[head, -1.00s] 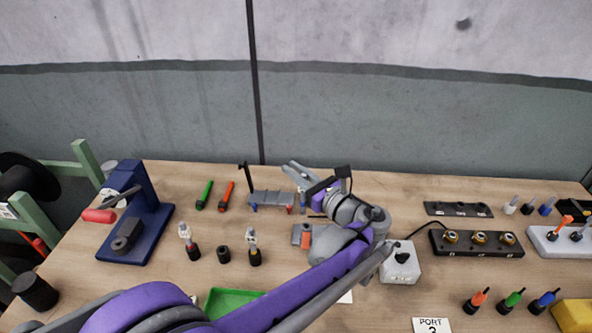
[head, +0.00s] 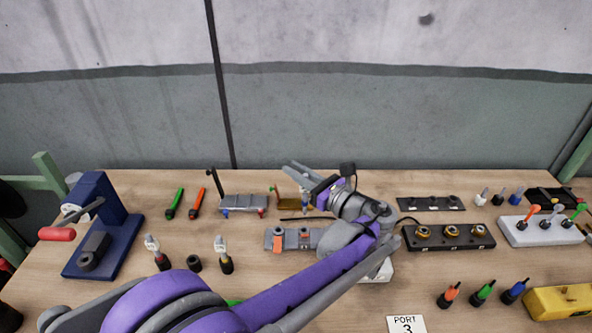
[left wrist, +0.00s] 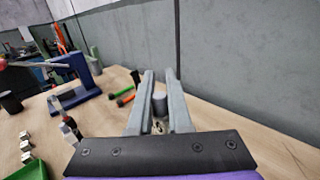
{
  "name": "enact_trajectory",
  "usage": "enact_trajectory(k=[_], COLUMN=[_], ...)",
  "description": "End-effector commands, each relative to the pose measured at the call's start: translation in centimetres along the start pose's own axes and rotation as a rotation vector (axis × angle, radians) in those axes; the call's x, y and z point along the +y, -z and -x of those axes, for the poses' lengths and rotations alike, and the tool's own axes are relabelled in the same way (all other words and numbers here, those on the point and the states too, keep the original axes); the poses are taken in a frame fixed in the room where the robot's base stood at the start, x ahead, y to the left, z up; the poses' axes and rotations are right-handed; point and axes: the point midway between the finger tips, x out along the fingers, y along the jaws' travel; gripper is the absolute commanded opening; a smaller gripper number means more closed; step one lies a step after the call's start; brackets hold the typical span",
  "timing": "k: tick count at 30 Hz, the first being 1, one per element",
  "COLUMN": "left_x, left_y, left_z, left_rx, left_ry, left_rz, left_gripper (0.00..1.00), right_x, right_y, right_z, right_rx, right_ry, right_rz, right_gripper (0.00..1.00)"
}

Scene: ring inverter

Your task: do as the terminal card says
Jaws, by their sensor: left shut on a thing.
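My left gripper (head: 292,167) is above the back of the table. In the left wrist view, my left gripper (left wrist: 160,75) is shut on a small grey cylindrical thing (left wrist: 159,103), whose lower part is hard to make out. A black block with several brass-ringed ports (head: 448,236) stands right of my arm. Three dark plugs with orange (head: 449,294), green (head: 483,291) and blue (head: 515,290) tops stand before it. My right gripper is not in view.
A blue press (head: 105,225) stands at the left. Green (head: 175,203) and orange (head: 197,202) pens and a grey stand (head: 243,203) are at the back. A white block (head: 540,232) with colored levers and a yellow block (head: 560,301) are at the right.

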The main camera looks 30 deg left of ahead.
Motion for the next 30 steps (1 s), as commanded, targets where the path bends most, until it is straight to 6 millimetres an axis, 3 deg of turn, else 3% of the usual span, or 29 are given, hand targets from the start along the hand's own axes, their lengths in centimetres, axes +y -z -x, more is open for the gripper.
enact_trajectory(k=[16, 30], left_x=[0.0, 0.0], left_y=[4.9, 5.3], left_z=[0.0, 0.0], left_rx=[0.000, 0.000], left_ry=[0.000, 0.000], left_rz=[-0.001, 0.000], left_gripper=[0.00, 0.00], right_x=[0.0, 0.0], right_y=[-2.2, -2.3], right_z=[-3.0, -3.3], right_rx=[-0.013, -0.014], right_ry=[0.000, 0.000], right_rz=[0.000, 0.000], right_gripper=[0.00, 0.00])
